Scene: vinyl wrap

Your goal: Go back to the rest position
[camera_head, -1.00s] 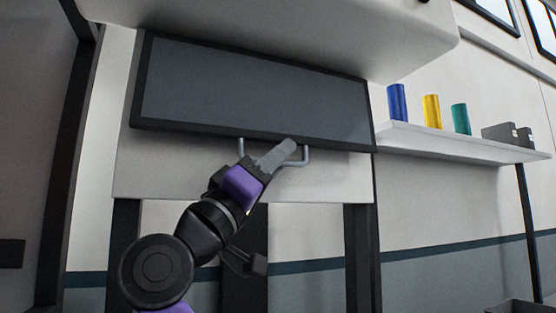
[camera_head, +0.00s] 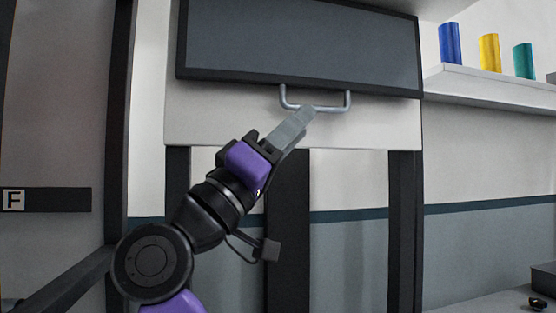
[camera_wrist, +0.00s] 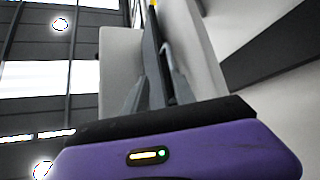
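My gripper (camera_head: 304,112) is at the end of my black and purple arm, just below the dark panel. Its grey fingertips overlap the lower bar of the metal handle (camera_head: 346,103) in the head view; I cannot tell whether they touch it. The handle is a U-shaped bar under the lower edge of the dark grey, black-framed panel (camera_head: 300,45). In the wrist view, the two grey fingers (camera_wrist: 156,88) stand apart, with a dark edge visible between them. Nothing is seen held.
A white shelf (camera_head: 490,84) at right carries a blue cylinder (camera_head: 450,43), a yellow cylinder (camera_head: 489,52) and a teal cylinder (camera_head: 524,60). Dark posts (camera_head: 288,230) stand below the panel. A dark bar marked F (camera_head: 50,200) is at left.

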